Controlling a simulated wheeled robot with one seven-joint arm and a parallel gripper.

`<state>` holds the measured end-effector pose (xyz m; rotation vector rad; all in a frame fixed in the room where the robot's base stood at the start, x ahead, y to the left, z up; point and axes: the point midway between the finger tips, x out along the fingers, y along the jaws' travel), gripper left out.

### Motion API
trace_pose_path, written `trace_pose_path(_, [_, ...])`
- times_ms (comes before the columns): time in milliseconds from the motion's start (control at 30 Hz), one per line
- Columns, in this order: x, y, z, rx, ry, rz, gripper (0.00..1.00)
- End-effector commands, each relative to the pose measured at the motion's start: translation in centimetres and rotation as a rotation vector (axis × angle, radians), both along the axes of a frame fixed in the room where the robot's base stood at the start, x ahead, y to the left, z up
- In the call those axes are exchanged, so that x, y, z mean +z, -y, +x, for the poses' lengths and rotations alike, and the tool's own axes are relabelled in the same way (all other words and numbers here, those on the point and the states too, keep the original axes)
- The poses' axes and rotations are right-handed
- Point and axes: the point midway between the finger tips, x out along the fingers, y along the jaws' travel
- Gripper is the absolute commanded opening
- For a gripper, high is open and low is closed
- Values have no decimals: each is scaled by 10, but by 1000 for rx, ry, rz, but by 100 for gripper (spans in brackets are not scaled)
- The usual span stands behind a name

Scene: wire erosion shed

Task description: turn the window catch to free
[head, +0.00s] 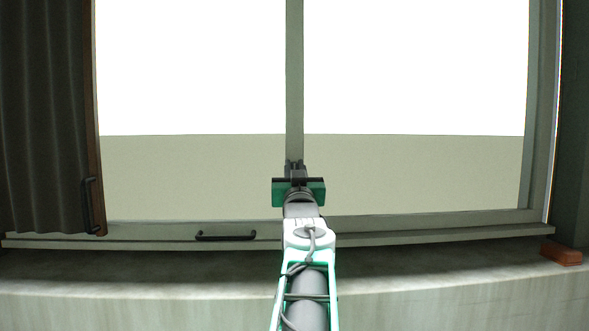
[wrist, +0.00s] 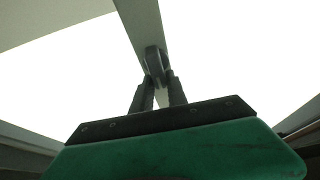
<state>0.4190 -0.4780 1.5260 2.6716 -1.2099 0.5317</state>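The window catch (wrist: 154,62) is a small dark grey rounded piece on the pale upright bar in the middle of the window, seen in the wrist view. In the head view it is hidden behind my gripper (head: 294,164). My gripper reaches up to the bar, and its two dark fingers also show in the wrist view (wrist: 160,82). The fingers stand a little apart, with light between them, and their tips are at the lower part of the catch. I cannot tell whether they press on it. Which way the catch is turned is not clear.
The upright bar (head: 295,80) parts two bright panes. A dark curtain (head: 45,120) hangs at the left. A black handle (head: 226,236) sits on the lower frame, above a pale stone ledge (head: 150,275). A reddish block (head: 561,254) lies at the ledge's right end.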

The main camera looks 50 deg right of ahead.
Motion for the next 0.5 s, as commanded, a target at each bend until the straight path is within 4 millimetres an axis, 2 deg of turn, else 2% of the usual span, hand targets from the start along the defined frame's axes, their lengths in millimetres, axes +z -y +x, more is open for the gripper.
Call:
trace_pose_path(33, [0, 0, 0, 0, 0, 0, 14])
trace_pose_path(200, [0, 0, 0, 0, 0, 0, 0])
trace_pose_path(500, [0, 0, 0, 0, 0, 0, 0])
